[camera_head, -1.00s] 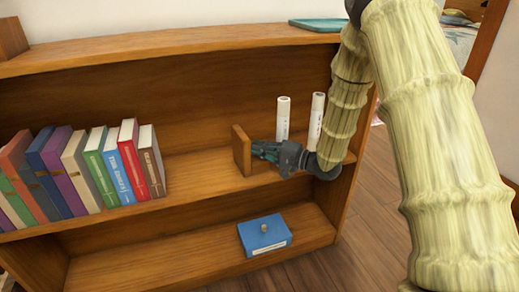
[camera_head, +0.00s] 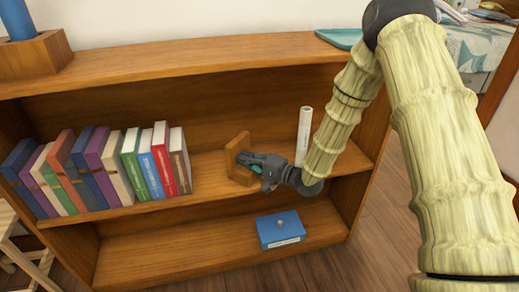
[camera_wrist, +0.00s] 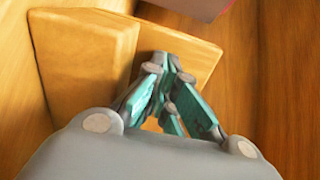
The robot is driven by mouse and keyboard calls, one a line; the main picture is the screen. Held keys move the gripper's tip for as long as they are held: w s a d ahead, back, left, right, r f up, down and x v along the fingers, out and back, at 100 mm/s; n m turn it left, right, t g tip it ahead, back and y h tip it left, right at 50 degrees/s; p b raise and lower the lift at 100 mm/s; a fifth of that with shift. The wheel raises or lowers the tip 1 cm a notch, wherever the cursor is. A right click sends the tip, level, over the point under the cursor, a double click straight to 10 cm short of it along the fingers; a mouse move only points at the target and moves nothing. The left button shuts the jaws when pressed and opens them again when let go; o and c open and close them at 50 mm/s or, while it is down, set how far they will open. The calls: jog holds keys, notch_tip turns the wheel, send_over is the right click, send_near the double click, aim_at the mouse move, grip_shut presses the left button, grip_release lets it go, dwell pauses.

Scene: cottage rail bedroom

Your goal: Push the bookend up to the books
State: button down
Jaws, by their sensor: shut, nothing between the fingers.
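The wooden L-shaped bookend (camera_head: 236,148) stands on the middle shelf, right of the row of books (camera_head: 110,170), with a gap between them. It looks turned at an angle to the row. In the wrist view the bookend (camera_wrist: 85,55) fills the upper left. My gripper (camera_head: 245,158) is shut and empty, its fingertips at the bookend's right side; they appear to touch it. In the wrist view the closed fingers (camera_wrist: 168,65) reach the bookend's face.
A white cylinder (camera_head: 304,132) stands on the shelf behind my arm. A blue box (camera_head: 280,231) lies on the lower shelf. A teal item (camera_head: 340,38) and a wooden holder (camera_head: 35,55) are on top. The shelf between bookend and books is clear.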

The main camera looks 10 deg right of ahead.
aim_at(232, 162)
jog(key=a+p, duration=0.1)
jog(key=a, duration=0.2)
jog(key=a+p, duration=0.1)
jog(key=a, duration=0.2)
jog(key=shift+s+a+r, duration=0.1)
jog(key=shift+s+r, duration=0.05)
jog(key=shift+r, duration=0.05)
jog(key=shift+a+f, duration=0.2)
jog(key=shift+a, duration=0.15)
jog(key=shift+d, duration=0.1)
jog(key=shift+d, duration=0.1)
dwell(0.3)
